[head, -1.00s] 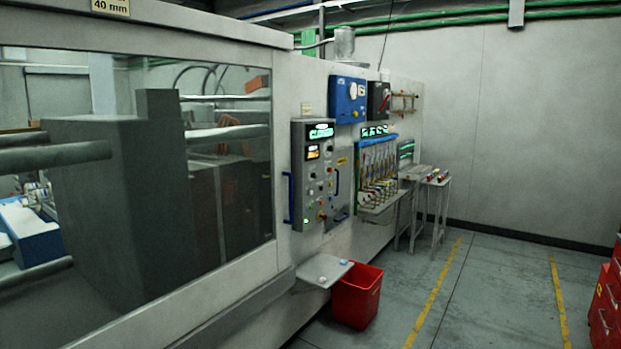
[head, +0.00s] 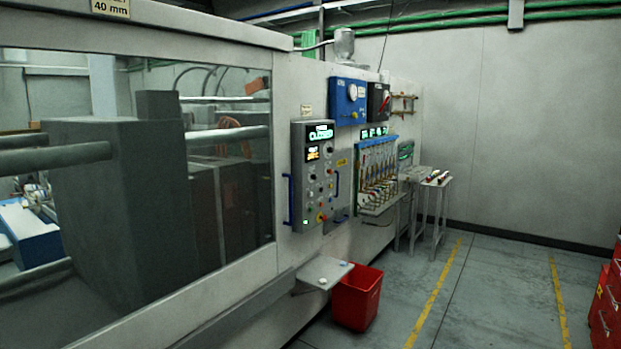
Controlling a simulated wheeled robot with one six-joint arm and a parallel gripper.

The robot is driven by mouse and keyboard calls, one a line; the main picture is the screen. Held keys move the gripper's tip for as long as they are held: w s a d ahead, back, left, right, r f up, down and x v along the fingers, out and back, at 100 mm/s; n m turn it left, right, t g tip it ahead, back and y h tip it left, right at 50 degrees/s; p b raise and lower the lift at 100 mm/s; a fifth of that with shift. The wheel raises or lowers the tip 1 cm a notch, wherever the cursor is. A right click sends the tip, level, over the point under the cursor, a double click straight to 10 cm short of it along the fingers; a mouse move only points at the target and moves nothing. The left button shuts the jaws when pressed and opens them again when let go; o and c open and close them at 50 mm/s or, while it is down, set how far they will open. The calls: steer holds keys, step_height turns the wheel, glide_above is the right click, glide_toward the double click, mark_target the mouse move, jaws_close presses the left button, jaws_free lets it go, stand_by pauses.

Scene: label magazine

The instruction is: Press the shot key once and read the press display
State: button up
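The control panel (head: 312,180) of the press is a grey upright box on the machine's front, right of the large window. Its green display (head: 321,133) at the top seems to read "CLOSED". A small amber and white screen (head: 313,153) sits below it; its text is too small to read. Several small keys and knobs (head: 322,190) lie lower on the panel, one of them red on yellow near the bottom. I cannot tell which one is the shot key. My gripper is not in view.
A small grey shelf (head: 324,272) juts out below the panel, with a red bin (head: 357,300) beside it. A rack of hoses (head: 378,170) and small tables (head: 436,184) stand farther right. Red drawers (head: 606,305) edge the right. The floor (head: 490,290) between is clear.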

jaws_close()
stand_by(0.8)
